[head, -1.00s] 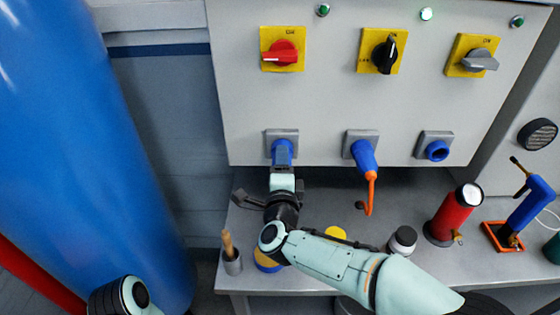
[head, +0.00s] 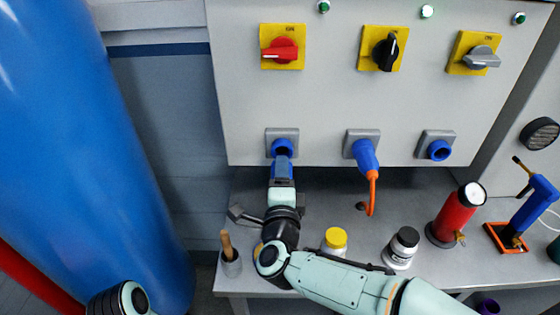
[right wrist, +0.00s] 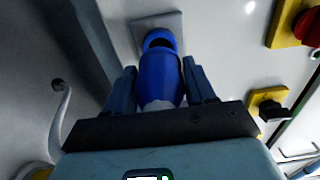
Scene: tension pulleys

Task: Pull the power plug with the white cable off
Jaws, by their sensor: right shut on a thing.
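The blue power plug (right wrist: 158,78) is between the fingers of my right gripper (head: 283,176), which is shut on it. The plug's pale rear end shows in the right wrist view. The left blue socket (head: 282,146) on the panel shows its dark opening just above the plug. The plug appears to be out of the socket, close in front of it and in line; the socket also shows in the right wrist view (right wrist: 160,40). A white curved cable (right wrist: 63,118) hangs at the left of the wrist view; its link to the plug is hidden. My left gripper is out of view.
A second blue plug (head: 365,157) with an orange cable (head: 372,193) sits in the middle socket. The right socket (head: 438,150) is empty. A yellow-lidded jar (head: 335,240), a black-lidded jar (head: 402,247) and a wooden-handled tool (head: 227,245) stand on the bench near my right arm.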

